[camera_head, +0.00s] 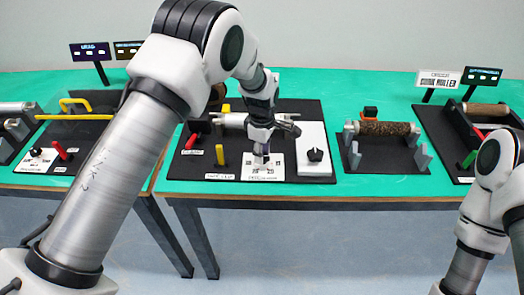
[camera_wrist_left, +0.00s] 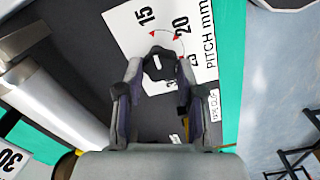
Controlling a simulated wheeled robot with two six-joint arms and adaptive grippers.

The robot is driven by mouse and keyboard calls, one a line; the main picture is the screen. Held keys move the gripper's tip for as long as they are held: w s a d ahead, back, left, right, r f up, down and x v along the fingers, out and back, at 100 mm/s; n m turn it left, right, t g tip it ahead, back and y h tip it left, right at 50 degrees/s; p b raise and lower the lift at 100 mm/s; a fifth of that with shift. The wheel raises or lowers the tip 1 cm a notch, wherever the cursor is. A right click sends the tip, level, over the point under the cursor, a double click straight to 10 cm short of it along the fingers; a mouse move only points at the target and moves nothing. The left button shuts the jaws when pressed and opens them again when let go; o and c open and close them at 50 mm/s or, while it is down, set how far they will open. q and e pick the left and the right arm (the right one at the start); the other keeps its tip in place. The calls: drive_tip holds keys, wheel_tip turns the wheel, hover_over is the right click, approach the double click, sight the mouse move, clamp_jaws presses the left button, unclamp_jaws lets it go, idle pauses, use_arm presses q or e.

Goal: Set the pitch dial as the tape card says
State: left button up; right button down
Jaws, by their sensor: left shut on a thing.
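The pitch dial is a white plate (camera_head: 276,174) on the black middle board, with a black knob. In the left wrist view the dial plate (camera_wrist_left: 205,45) reads 15, 20 and PITCH mm, with red marks by the numbers; other numbers are partly covered. My left gripper (camera_head: 262,150) reaches down over the dial. In the wrist view its fingers stand on both sides of the black knob (camera_wrist_left: 158,64), shut on it. I cannot tell which number the knob points to. A white card (camera_wrist_left: 10,160) printed 30 shows at the lower left. My right gripper is out of view.
A second white panel (camera_head: 318,170) with a black knob (camera_head: 315,154) stands just right of the dial. A yellow post (camera_head: 220,157) and a red lever (camera_head: 191,141) stand to the left. A brown roller (camera_head: 385,129) lies on another stand. The table's front edge is close.

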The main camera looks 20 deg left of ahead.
use_arm(q)
drive_tip(key=m, duration=0.2)
drive_tip(key=m+p, duration=0.1)
drive_tip(key=shift+s+f+m, duration=0.15)
drive_tip(key=shift+f+m, duration=0.05)
drive_tip(key=shift+m, duration=0.2)
drive_tip(key=m+p, duration=0.1)
drive_tip(key=m, duration=0.8)
drive_tip(key=shift+d+p, duration=0.15)
drive_tip(key=shift+p, duration=0.25)
drive_tip(key=m, duration=0.4)
drive_tip(key=shift+m+p, duration=0.3)
drive_tip(key=shift+p, duration=0.1)
drive_tip(key=m, duration=0.4)
drive_tip(key=shift+d+p, duration=0.1)
drive_tip(key=shift+p, duration=0.25)
drive_tip(key=m, duration=0.5)
drive_tip(key=shift+d+p, duration=0.1)
drive_tip(key=shift+p, duration=0.3)
drive_tip(key=m+p, duration=0.1)
drive_tip(key=m, duration=0.7)
drive_tip(key=shift+s+f+m+p, duration=0.1)
drive_tip(key=shift+m+p, duration=0.2)
